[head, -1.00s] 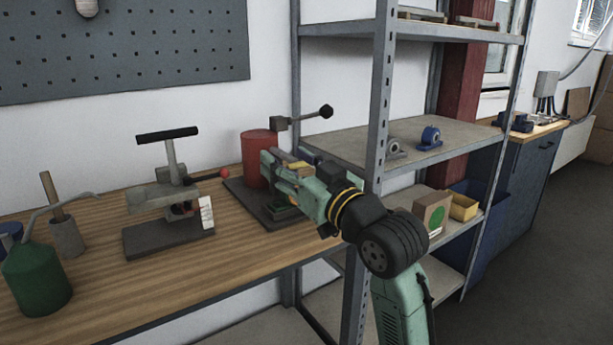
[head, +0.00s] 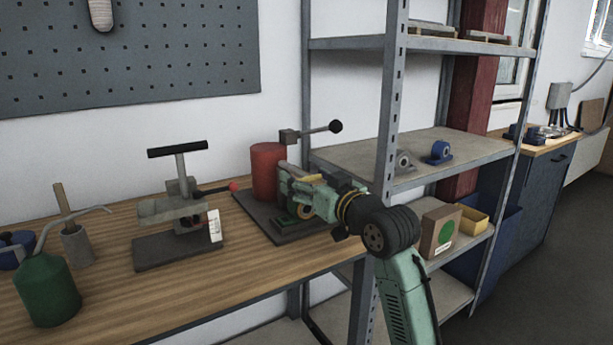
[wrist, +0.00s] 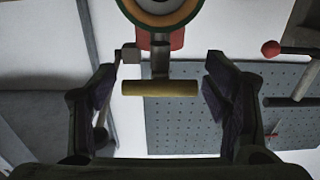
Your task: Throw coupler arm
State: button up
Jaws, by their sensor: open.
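My gripper (wrist: 160,92) is open, its two dark fingers on either side of a short yellow crossbar (wrist: 160,88). The bar sits on a grey stem below a round part with teal and orange rings, and no finger visibly touches it. I take this bar to be the coupler arm's handle, but cannot be sure. In the head view my gripper (head: 308,192) is in front of the red cylinder (head: 265,172) on a dark base plate (head: 262,224), and hides much of that fixture. A lever with a black ball knob (head: 335,126) stands out above it to the right.
A second fixture with a black T-handle (head: 178,149) and a red ball (head: 233,186) stands to the left. A green oil can (head: 47,290) is on the bench (head: 195,290) at the front left.

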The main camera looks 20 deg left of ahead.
jog(key=shift+w+a, duration=0.15)
grip_shut()
dwell(0.9)
jog(key=shift+r, duration=0.1)
